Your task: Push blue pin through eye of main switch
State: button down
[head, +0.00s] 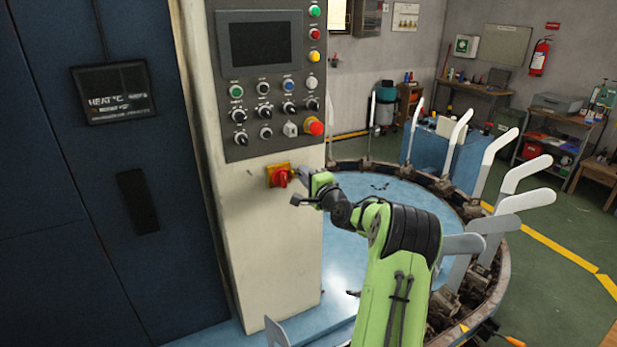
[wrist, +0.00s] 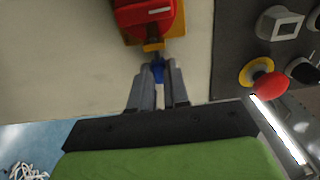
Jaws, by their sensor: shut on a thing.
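The main switch (head: 282,176) is a red knob on a yellow plate, low on the pale cabinet column in the head view. In the wrist view the red main switch (wrist: 148,14) is at the top, with a yellow-orange tab below it. My gripper (wrist: 162,80) is shut on the blue pin (wrist: 158,70), whose blue end shows between the fingertips, just below the tab. I cannot tell whether the pin's tip is in the eye; the eye is hidden. In the head view my gripper (head: 300,180) is just right of the switch.
The control panel (head: 268,80) with buttons and a screen (head: 250,44) is above the switch. A red emergency stop (head: 316,127) sits at its lower right and also shows in the wrist view (wrist: 268,84). A ring of upright white boards (head: 497,158) stands around the blue round table (head: 375,190).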

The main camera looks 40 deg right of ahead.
jog(key=shift+w+a, duration=0.2)
jog(key=shift+a, duration=0.3)
jog(key=c, duration=1)
grip_release()
jog(key=shift+c, duration=0.2)
jog(key=b+v, duration=0.4)
jog(key=v, duration=1.1)
jog(key=shift+s, duration=0.4)
jog(key=shift+a, duration=0.1)
